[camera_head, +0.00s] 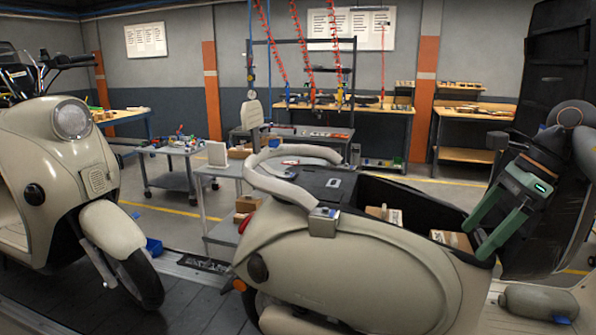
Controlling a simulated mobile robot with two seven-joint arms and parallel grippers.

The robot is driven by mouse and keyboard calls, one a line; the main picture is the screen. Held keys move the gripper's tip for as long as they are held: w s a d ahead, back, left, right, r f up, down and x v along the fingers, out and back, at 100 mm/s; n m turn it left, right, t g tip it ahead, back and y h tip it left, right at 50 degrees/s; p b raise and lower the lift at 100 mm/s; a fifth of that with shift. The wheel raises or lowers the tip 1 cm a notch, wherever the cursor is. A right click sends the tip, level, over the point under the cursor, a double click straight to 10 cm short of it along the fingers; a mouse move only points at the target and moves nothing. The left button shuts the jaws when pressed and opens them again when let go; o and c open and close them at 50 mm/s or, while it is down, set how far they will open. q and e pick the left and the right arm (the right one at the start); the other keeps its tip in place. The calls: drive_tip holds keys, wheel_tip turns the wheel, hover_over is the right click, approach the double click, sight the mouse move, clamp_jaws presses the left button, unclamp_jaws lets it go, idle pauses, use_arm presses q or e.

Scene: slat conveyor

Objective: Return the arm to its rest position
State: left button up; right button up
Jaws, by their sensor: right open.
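My right gripper (475,237) has green fingers spread apart, pointing down and to the left. It is open and appears empty. It is at the right of the view, over the rear end of the open compartment of the cream scooter (370,265). A cardboard box (452,240) lies in that compartment just left of the fingertips. Whether a finger touches the box I cannot tell. Another cardboard box (384,214) lies farther forward in the compartment. My left gripper is not in view.
The raised dark seat (545,130) stands close behind my right gripper. A second cream scooter (65,170) is at the left on the dark slat conveyor (190,305). Carts and workbenches (350,108) stand farther back. Grey floor lies between them.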

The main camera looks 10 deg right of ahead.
drive_tip(key=w+a+f+m+t+y, duration=0.2)
drive_tip(key=a+f+m+y, duration=0.3)
drive_tip(key=a, duration=0.5)
drive_tip(key=w+a+f+m+t+y, duration=0.15)
drive_tip(key=a+f+m+y, duration=0.3)
drive_tip(key=a, duration=0.65)
drive_tip(key=w+a+f+m+t+y, duration=0.1)
drive_tip(key=a+f+m+t+y, duration=0.3)
drive_tip(key=a, duration=0.6)
drive_tip(key=s+d+f+m+t+h, duration=0.25)
drive_tip(key=f+m+h, duration=0.35)
drive_tip(key=f+m, duration=0.5)
drive_tip(key=s+d+f+m+t+h, duration=0.3)
drive_tip(key=f+m+h, duration=0.4)
drive_tip(key=m, duration=0.6)
drive_tip(key=s+d+f+m+g+h, duration=0.2)
drive_tip(key=s+f+m+g, duration=0.4)
drive_tip(key=s+f, duration=0.9)
drive_tip(key=f+m+h, duration=0.1)
drive_tip(key=m, duration=0.2)
drive_tip(key=shift+s+f, duration=0.15)
drive_tip(key=shift+s, duration=0.1)
